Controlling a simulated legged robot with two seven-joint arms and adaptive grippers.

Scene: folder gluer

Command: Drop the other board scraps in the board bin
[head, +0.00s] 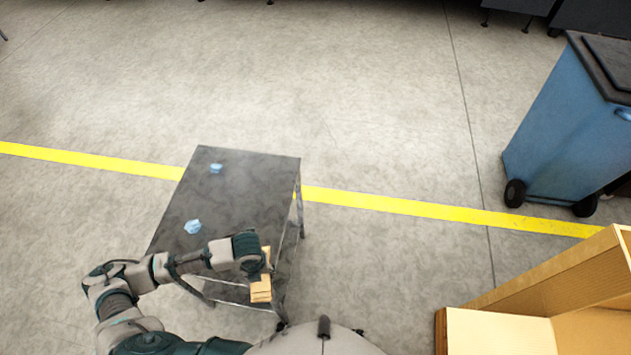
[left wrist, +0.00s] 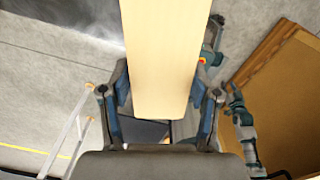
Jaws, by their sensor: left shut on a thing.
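My left gripper (head: 264,268) is shut on a tan board scrap (head: 261,290), beside the right edge of the dark table near its front corner. In the left wrist view, the scrap (left wrist: 164,55) is a long flat piece between the two fingers of the left gripper (left wrist: 163,100). A large open tan bin (head: 500,330), possibly the board bin, stands at the lower right and is cut off by the frame. A brown-sided box (left wrist: 275,75) at the right of the left wrist view may be the same bin.
A blue wheeled bin (head: 565,130) with a dark lid stands at the upper right. Open floor lies between table and tan bin.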

